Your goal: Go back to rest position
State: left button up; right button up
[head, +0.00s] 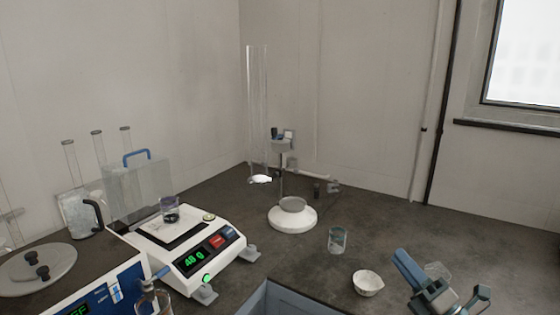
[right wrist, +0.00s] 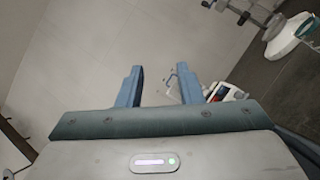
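My right gripper (head: 440,284) shows at the bottom right of the head view, with a blue finger raised over the counter's front area. In the right wrist view its two blue fingers (right wrist: 174,88) stand wide apart with nothing held between them. The balance is visible in the background beyond the fingers there.
A white balance (head: 180,262) with green digits holds a small beaker (head: 170,211). A white-based stand (head: 292,218), a glass beaker (head: 338,240) and a white bowl (head: 368,283) stand on the dark counter.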

jog(key=s+d+f+m+g+h, duration=0.2)
jog(key=s+d+f+m+h, duration=0.3)
jog(key=f+m+h, duration=0.6)
jog(key=s+d+f+m+g+h, duration=0.3)
jog(key=s+d+f+m+h, duration=0.25)
jog(key=m, duration=0.85)
jog(key=s+a+f+m+g+y, duration=0.1)
jog(key=s+a+f+m+g, duration=0.1)
jog(key=s+a+f+g, duration=0.45)
jog(key=s+a+f+m+g+y, duration=0.2)
jog(key=s+f+m+g, duration=0.15)
jog(key=s+f, duration=0.7)
notch_tip(320, 180, down, 23)
jog(key=s+d+g, duration=0.1)
jog(key=d+g, duration=0.1)
jog(key=s+d+f, duration=0.1)
jog(key=s+f, duration=0.6)
jog(key=f, duration=0.3)
jog(key=s+f, duration=0.8)
jog(key=f, duration=0.2)
jog(key=shift+d+f+g, duration=0.35)
jog(key=shift+f+g, duration=0.05)
jog(key=shift+s, duration=0.1)
